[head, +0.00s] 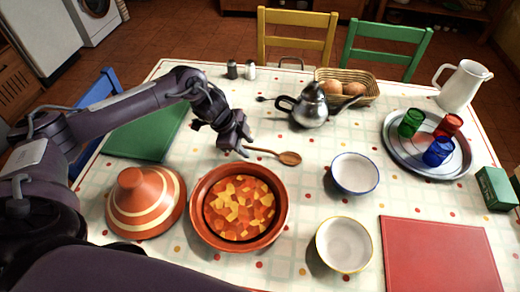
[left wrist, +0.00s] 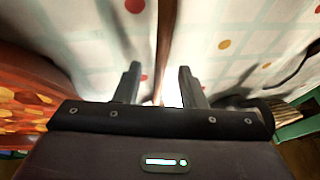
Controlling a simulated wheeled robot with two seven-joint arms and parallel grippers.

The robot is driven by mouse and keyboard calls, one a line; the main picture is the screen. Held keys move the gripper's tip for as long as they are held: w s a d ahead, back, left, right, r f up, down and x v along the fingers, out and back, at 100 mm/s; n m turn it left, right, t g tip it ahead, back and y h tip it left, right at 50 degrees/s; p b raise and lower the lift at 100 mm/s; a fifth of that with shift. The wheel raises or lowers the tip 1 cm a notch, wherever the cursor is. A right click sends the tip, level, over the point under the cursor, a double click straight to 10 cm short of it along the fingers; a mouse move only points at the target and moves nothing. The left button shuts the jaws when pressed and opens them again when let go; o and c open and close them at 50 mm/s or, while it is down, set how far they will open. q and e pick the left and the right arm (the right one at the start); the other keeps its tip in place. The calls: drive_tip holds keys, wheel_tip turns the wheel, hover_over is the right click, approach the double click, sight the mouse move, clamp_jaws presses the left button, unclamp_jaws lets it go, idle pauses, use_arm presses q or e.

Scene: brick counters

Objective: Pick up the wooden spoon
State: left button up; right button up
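The wooden spoon (head: 289,158) lies on the checked tablecloth, its bowl to the right and its handle running left to my left gripper. My left gripper (head: 240,147) points down over the handle end. In the left wrist view the spoon handle (left wrist: 165,45) runs between the two fingers of the gripper (left wrist: 160,85). The fingers are apart, with a gap on both sides of the handle. I cannot tell the exact height of the fingertips over the table. My right gripper is not in view.
An orange dish of stew (head: 282,222) stands just in front of the gripper, with a striped conical lid (head: 145,205) to its left. A metal teapot (head: 311,108) is behind the spoon. A blue-rimmed bowl (head: 355,174) stands to its right. A green mat (head: 143,135) lies left.

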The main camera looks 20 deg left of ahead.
use_arm(q)
drive_tip(key=shift+f, duration=0.1)
clamp_jaws()
idle(0.4)
wheel_tip(320, 180, up, 14)
wheel_tip(320, 180, up, 6)
drive_tip(key=p, duration=0.3)
hover_over(246, 147)
